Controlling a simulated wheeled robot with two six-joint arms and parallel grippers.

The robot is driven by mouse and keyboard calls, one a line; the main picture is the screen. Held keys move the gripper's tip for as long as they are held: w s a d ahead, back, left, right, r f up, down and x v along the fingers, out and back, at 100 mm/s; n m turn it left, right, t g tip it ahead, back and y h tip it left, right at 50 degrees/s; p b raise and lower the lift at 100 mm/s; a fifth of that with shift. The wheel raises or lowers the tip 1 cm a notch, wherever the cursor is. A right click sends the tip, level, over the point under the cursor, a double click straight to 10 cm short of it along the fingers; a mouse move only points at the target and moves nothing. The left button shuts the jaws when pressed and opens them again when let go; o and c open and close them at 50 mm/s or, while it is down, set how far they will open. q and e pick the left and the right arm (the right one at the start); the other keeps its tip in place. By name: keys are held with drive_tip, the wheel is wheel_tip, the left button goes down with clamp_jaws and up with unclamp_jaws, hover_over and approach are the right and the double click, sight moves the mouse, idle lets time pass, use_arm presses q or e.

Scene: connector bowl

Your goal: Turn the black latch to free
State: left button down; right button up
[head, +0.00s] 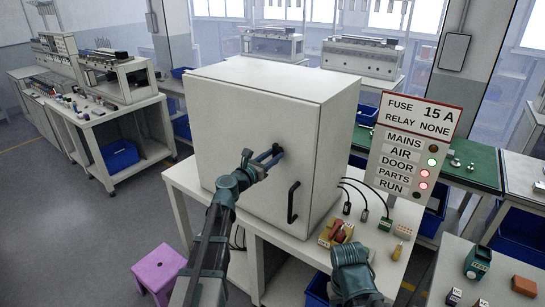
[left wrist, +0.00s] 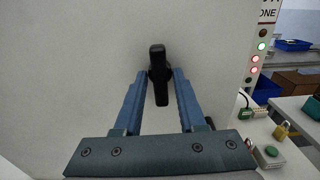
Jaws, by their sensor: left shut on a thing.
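The black latch (left wrist: 158,76) is on the front face of the large white cabinet (head: 247,144). In the left wrist view it is a dark bar standing upright, with a wider hub at its middle. My left gripper (head: 274,154) is at the cabinet front with its blue fingers one on each side of the latch, shut on it; the fingers also show in the left wrist view (left wrist: 159,92). In the head view the fingers mostly hide the latch. A black door handle (head: 292,202) stands to its lower right. My right arm shows at the bottom, its gripper fingers not visible.
A sign (head: 407,145) right of the cabinet reads FUSE 15 A, RELAY NONE, with a green AIR lamp and red lamps by DOOR and PARTS. Small parts, a yellow padlock (left wrist: 286,130) and cables lie on the bench right of the cabinet. A purple stool (head: 160,269) stands lower left.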

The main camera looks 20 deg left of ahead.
use_arm(q)
drive_tip(key=c, duration=0.8)
unclamp_jaws()
drive_tip(key=shift+o, duration=0.2)
drive_tip(key=v, duration=1.3)
drive_tip(key=shift+s, duration=0.4)
